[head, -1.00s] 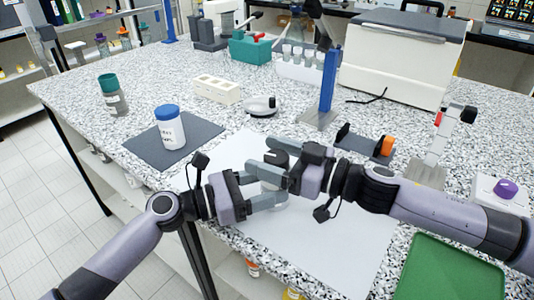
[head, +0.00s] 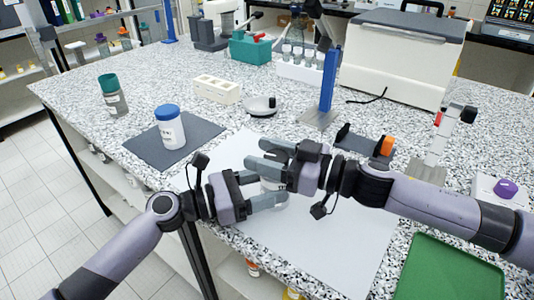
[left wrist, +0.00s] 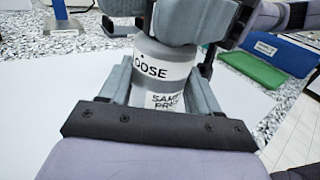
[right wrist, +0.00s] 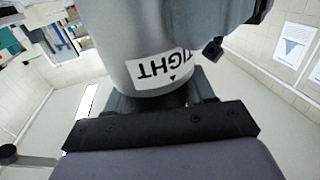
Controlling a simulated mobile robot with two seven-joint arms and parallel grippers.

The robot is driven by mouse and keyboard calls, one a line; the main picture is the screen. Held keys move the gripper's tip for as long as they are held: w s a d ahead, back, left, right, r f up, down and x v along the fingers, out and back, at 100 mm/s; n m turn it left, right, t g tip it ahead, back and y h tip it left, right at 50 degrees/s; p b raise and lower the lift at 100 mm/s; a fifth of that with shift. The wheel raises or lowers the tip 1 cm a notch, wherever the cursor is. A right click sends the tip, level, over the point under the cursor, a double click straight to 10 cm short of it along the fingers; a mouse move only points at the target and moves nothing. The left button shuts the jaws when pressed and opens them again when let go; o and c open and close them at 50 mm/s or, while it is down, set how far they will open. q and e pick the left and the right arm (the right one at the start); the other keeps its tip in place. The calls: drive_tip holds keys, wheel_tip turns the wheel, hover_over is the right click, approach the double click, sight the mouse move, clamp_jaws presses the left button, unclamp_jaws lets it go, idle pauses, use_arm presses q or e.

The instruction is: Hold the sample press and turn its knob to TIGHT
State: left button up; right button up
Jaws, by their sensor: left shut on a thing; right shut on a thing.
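The sample press is a pale grey cylinder, mostly covered by my grippers in the head view (head: 272,186). My left gripper (head: 274,192) is shut around its body, low over the white sheet. In the left wrist view the press (left wrist: 165,68) stands between the fingers with the labels LOOSE and SAMPLE PRESS, the second partly cut off. My right gripper (head: 274,154) is shut on the knob at the top of the press. In the right wrist view the press (right wrist: 115,35) shows a TIGHT label upside down with a small triangle mark. The knob is mostly hidden by the fingers.
A blue-lidded jar (head: 170,130) stands on a dark mat (head: 205,130) to the left. A green tray (head: 450,270) lies at the front right. A dark holder with an orange part (head: 365,145) and a pale stand (head: 433,150) are behind my right arm. The white sheet (head: 330,235) is bare in front.

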drive_tip(key=n+g, duration=0.1)
drive_tip(key=g, duration=0.1)
drive_tip(key=n+g+y, duration=0.1)
drive_tip(key=n+g, duration=0.1)
drive_tip(key=g, duration=0.1)
drive_tip(key=n+g, duration=0.2)
drive_tip(key=g, duration=0.1)
drive_tip(key=shift+s+a, duration=0.1)
drive_tip(key=shift+s, duration=0.25)
drive_tip(key=shift+s+n+g+h, duration=0.15)
drive_tip(key=shift+n+g+h, duration=0.15)
drive_tip(key=shift+n+g, duration=1.05)
drive_tip(key=shift+s+n+g+h, duration=0.25)
drive_tip(key=shift+n+g, duration=0.6)
drive_tip(key=shift+g, duration=1)
drive_tip(key=shift+s+n+g+h, duration=0.1)
drive_tip(key=shift+n+g+h, duration=0.45)
drive_tip(key=shift+g, duration=0.25)
drive_tip(key=o, duration=1)
drive_tip(key=shift+c, duration=0.2)
drive_tip(key=shift+d, duration=0.2)
wheel_tip(320, 180, up, 10)
drive_tip(key=shift+f, duration=0.1)
